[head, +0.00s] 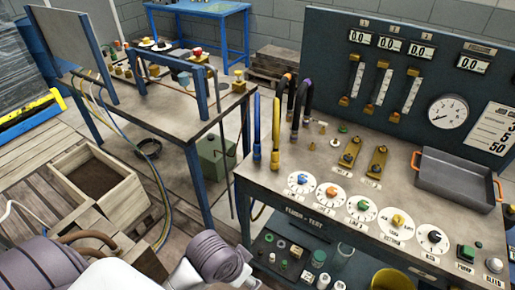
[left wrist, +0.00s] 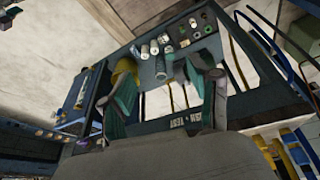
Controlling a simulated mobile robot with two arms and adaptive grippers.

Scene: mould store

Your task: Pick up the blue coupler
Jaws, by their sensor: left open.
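No part that I can surely call the blue coupler shows in either view. In the head view this gripper is out of sight. My right gripper is in neither view.
Dials with coloured knobs (head: 332,191) line the bench front. A grey tray (head: 455,180) stands at its right. A gauge panel (head: 420,75) rises behind. A wooden crate (head: 97,180) and cables lie at left. A yellow bucket (head: 392,279) stands low in front.

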